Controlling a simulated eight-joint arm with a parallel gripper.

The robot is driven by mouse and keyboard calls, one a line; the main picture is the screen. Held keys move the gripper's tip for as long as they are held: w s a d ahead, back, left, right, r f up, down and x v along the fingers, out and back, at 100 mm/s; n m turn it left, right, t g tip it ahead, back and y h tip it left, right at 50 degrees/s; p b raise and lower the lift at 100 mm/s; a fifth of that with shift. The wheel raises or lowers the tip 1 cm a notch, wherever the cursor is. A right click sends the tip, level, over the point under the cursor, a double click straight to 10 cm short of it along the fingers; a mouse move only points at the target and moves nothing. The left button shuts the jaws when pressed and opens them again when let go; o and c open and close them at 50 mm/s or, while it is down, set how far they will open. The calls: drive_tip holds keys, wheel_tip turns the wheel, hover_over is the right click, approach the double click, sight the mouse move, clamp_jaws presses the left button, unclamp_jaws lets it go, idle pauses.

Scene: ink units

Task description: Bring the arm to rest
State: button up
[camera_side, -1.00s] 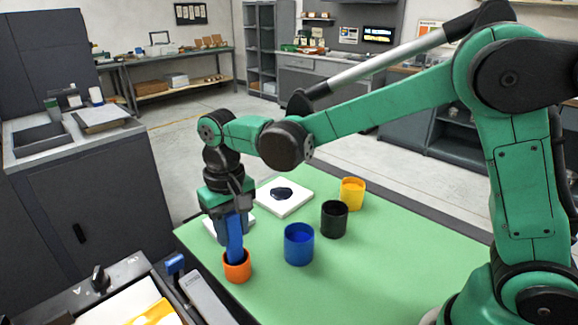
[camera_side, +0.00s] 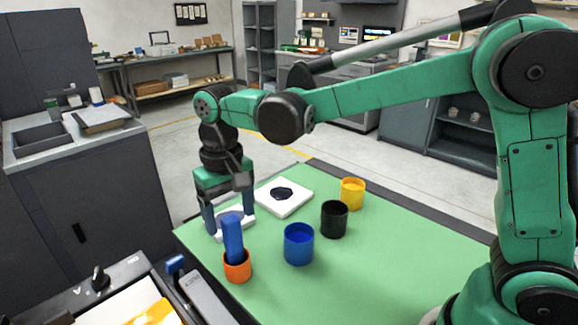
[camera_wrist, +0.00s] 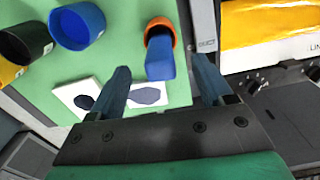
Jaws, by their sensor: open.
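My gripper (camera_side: 228,222) is open and empty in the side view, its two fingers spread above the green mat behind the blue block. In the wrist view my gripper (camera_wrist: 163,82) shows its fingers apart, with the blue block (camera_wrist: 160,57) beyond and between them. The blue block (camera_side: 232,238) stands upright in the orange cup (camera_side: 237,270), which also shows in the wrist view (camera_wrist: 160,28). The fingers look clear of the block.
A blue cup (camera_side: 299,246), black cup (camera_side: 334,219) and yellow cup (camera_side: 352,194) stand on the green mat (camera_side: 400,245). Another blotted tile (camera_side: 247,225) lies partly hidden behind my gripper.

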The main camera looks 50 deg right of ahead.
drive_tip(key=shift+r, duration=1.2)
drive_tip(key=shift+s+d+r, duration=0.15)
drive_tip(key=shift+s+d, duration=0.05)
drive_tip(key=shift+d, duration=0.1)
drive_tip(key=s+d+f+t, duration=0.1)
drive_tip(key=s+d+t, duration=0.6)
drive_tip(key=s+d, duration=0.2)
drive_tip(key=shift+d+n, duration=0.4)
